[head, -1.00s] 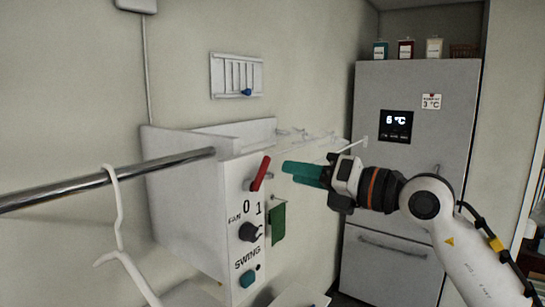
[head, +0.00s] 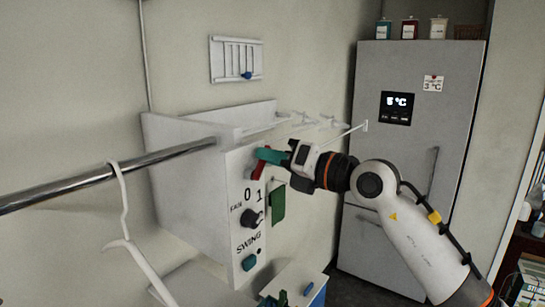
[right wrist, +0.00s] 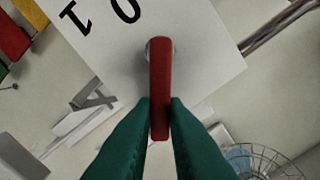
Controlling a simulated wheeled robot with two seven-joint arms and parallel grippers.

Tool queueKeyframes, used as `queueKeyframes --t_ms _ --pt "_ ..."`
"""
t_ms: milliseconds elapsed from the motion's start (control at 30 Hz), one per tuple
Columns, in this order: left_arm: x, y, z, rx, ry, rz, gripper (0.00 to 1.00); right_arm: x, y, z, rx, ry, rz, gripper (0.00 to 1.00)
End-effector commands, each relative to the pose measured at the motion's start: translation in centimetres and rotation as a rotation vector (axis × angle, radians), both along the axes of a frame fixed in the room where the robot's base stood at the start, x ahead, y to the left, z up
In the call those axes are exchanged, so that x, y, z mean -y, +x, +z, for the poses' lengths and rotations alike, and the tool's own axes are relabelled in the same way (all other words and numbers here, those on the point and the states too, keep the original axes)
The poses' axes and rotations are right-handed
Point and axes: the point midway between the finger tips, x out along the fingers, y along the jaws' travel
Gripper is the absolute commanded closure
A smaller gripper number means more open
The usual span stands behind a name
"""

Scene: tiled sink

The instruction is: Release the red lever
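The red lever (head: 258,170) is on the front panel of a white box (head: 190,190), above the marks 0 and 1. In the head view it leans up, and its upper part is largely hidden by my right gripper (head: 264,156). In the right wrist view the lever (right wrist: 160,85) stands between the two green fingertips (right wrist: 160,104). The fingers lie against both sides of it with no clear gap at the tips.
Below the lever are a dark fan knob (head: 250,218) and a teal swing button (head: 249,262). A green cloth (head: 278,204) hangs right of the panel. A metal rail (head: 110,178) with a white hanger (head: 124,215) crosses the left. A grey fridge (head: 405,150) stands behind my right arm.

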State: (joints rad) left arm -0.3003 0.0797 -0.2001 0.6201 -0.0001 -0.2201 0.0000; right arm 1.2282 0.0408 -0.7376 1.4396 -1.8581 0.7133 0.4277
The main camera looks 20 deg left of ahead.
Motion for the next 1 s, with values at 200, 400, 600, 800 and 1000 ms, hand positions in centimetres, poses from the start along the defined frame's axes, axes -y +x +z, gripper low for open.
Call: queueKeyframes --t_ms 200,400,600,800,1000 --pt "0.0 0.0 -0.3 0.0 0.0 0.0 0.68 0.0 0.0 -0.1 0.01 -0.004 -0.001 1.0" --pt "0.0 0.1 -1.6 0.001 0.0 0.0 0.68 -0.1 -0.3 -0.1 0.075 -0.028 -0.001 1.0" --pt "0.0 0.1 -3.9 0.001 0.0 0.0 0.68 -0.2 -0.7 0.0 0.204 -0.073 -0.001 1.0" --pt "0.0 0.1 -6.2 0.001 0.0 0.0 0.68 -0.4 -1.3 0.2 0.353 -0.128 -0.001 1.0" --pt "0.0 0.1 -8.0 0.001 0.0 0.0 0.68 -0.6 -1.9 0.5 0.482 -0.175 -0.002 1.0"
